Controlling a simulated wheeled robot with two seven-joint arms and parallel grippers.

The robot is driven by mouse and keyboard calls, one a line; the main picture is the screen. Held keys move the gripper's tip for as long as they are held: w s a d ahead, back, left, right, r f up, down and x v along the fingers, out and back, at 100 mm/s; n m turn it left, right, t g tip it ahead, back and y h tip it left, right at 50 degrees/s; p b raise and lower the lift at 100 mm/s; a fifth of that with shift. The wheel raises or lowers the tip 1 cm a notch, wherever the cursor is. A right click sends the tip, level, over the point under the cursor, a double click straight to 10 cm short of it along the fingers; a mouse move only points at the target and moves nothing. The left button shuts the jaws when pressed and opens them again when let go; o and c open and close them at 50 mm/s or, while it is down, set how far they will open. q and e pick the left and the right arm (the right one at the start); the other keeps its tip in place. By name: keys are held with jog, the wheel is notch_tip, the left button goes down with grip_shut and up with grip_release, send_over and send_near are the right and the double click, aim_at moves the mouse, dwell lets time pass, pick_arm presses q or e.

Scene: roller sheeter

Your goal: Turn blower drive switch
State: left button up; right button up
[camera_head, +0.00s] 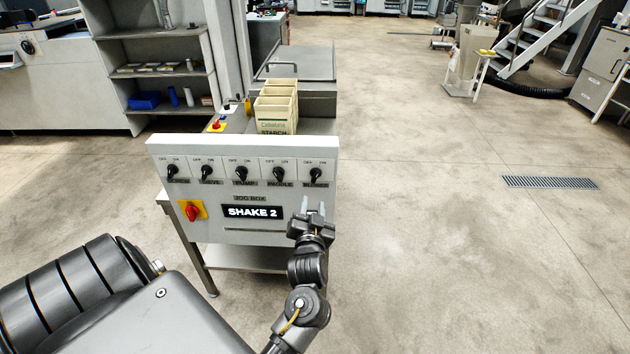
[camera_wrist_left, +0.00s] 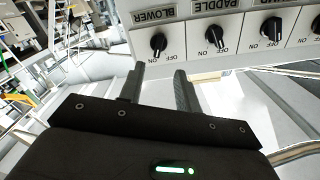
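The blower switch (camera_head: 316,175) is the black knob at the right end of a row of knobs on the white panel (camera_head: 160,150). It also shows in the left wrist view (camera_wrist_left: 158,43), beside its BLOWER label, with OFF and ON marks. I cannot tell its exact setting. My left gripper (camera_head: 313,205) is just below this knob in the head view. In the left wrist view, the left gripper's fingers (camera_wrist_left: 158,76) are apart, with nothing between them and the knob beyond their tips, apparently not touching. My right gripper is not in view.
The paddle switch (camera_head: 278,174) is the neighbouring knob, with other similar knobs further left. A red knob on a yellow plate (camera_head: 192,211) is lower left. A starch box (camera_head: 277,108) stands behind the panel.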

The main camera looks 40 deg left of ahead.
aim_at(315, 179)
pick_arm(q)
jog(key=p+x, duration=0.2)
jog(key=x, duration=0.7)
jog(key=shift+w+a, duration=0.15)
jog(key=shift+w, duration=0.05)
jog(key=shift+w+a+f, duration=0.1)
jog(key=shift+w+a, duration=0.35)
jog(key=shift+w, duration=0.1)
jog(key=shift+c, duration=0.3)
grip_shut()
